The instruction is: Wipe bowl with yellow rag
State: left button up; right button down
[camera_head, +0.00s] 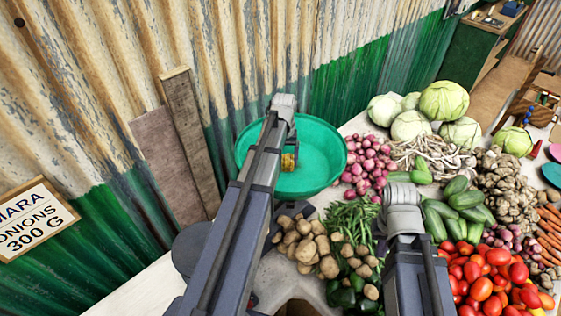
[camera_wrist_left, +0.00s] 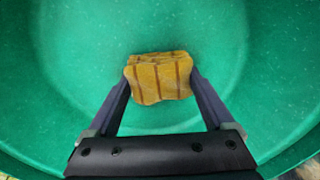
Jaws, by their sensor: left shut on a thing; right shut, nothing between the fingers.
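The green bowl (camera_head: 325,160) is a wide round basin near the corrugated wall, and its inside fills most of the left wrist view (camera_wrist_left: 70,80). The yellow rag (camera_head: 289,162) is a small folded bundle with brown stripes, seen closely in the left wrist view (camera_wrist_left: 160,85). My left gripper (camera_wrist_left: 160,78) is shut on the rag, with one finger on each side. It holds the rag inside the bowl; I cannot tell whether the rag touches the bowl's surface. My left arm hides part of the bowl's left side. My right arm stands over the vegetables, its gripper fingers hidden.
Red onions (camera_head: 368,163) lie close to the bowl's right rim. Potatoes (camera_head: 303,245) and green beans (camera_head: 350,218) lie in front. Cabbages (camera_head: 443,101), cucumbers (camera_head: 465,198) and tomatoes (camera_head: 485,275) crowd the right. A price sign (camera_head: 35,218) is at left.

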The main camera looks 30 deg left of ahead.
pick_arm(q)
jog(key=shift+w+d, duration=0.3)
jog(key=shift+w, duration=0.5)
jog(key=shift+w+d, duration=0.3)
jog(key=shift+w, duration=0.45)
jog(key=shift+r, duration=0.15)
jog(key=shift+s, duration=0.15)
jog(key=shift+s+a, duration=0.25)
jog(key=shift+s, duration=0.55)
jog(key=shift+s+a, duration=0.3)
jog(key=shift+s, duration=0.45)
jog(key=shift+s+a, duration=0.25)
jog(key=shift+s, duration=0.55)
jog(key=shift+f, duration=0.2)
jog(key=shift+r, duration=0.1)
jog(key=shift+a+r+p, duration=0.1)
jog(key=shift+r+p, duration=0.45)
jog(key=shift+p, duration=0.15)
notch_tip(320, 180, up, 5)
jog(key=p, duration=0.4)
jog(key=shift+f+p, duration=0.1)
jog(key=shift+p, duration=0.25)
